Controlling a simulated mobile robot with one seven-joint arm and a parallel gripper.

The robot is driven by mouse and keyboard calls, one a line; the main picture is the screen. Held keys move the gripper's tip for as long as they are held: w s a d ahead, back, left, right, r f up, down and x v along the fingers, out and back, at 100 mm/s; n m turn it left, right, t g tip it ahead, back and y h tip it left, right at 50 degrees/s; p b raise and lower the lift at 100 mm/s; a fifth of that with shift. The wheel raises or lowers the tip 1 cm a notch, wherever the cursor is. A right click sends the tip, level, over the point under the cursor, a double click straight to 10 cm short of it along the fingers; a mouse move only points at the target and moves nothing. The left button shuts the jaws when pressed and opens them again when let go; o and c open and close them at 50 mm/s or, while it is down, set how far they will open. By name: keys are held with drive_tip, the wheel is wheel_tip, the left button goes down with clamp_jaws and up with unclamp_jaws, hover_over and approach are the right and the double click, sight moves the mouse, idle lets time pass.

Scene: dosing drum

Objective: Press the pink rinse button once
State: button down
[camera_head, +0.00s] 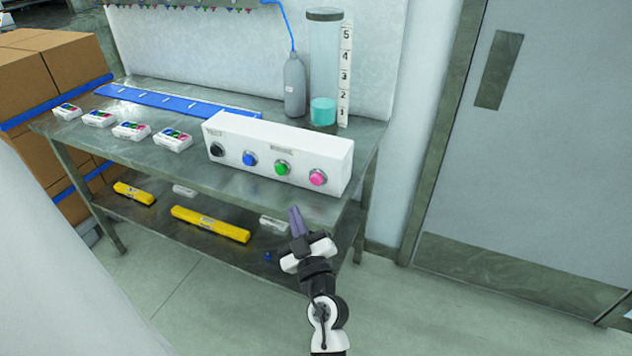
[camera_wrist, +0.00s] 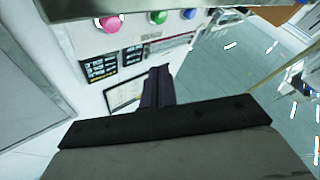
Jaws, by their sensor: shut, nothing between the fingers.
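The pink button (camera_head: 318,178) is the rightmost on the sloped front of a white control box (camera_head: 270,140) on the metal bench. In the wrist view the pink button (camera_wrist: 109,23) is at the upper left, beside the green and blue ones. My gripper (camera_head: 297,216) is shut and empty. In the head view it appears below and slightly left of the pink button, in front of the bench edge. In the wrist view my gripper's purple fingers (camera_wrist: 158,86) point up the picture, to the lower right of the pink button, apart from it.
Green (camera_head: 282,168), blue (camera_head: 250,159) and black (camera_head: 217,150) buttons sit left of the pink one. A clear cylinder with teal liquid (camera_head: 323,110) and a grey bottle (camera_head: 294,86) stand behind the box. Yellow bars (camera_head: 210,224) lie on the lower shelf. Floor to the right is clear.

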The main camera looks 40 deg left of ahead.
sight(317, 179)
drive_tip(key=shift+w+a+b, duration=0.3)
drive_tip(key=shift+w+b, duration=0.1)
drive_tip(key=shift+w, duration=0.95)
drive_tip(key=shift+w+a+b, duration=0.35)
drive_tip(key=shift+w+b, duration=0.1)
drive_tip(key=shift+w, duration=0.95)
drive_tip(key=shift+w+a+b, duration=0.3)
drive_tip(key=shift+w+b, duration=0.1)
drive_tip(key=shift+w, duration=0.95)
drive_tip(key=shift+w+r+p, duration=0.1)
drive_tip(key=shift+w+p, duration=0.25)
drive_tip(key=shift+p, duration=0.1)
drive_tip(key=shift+w, duration=0.1)
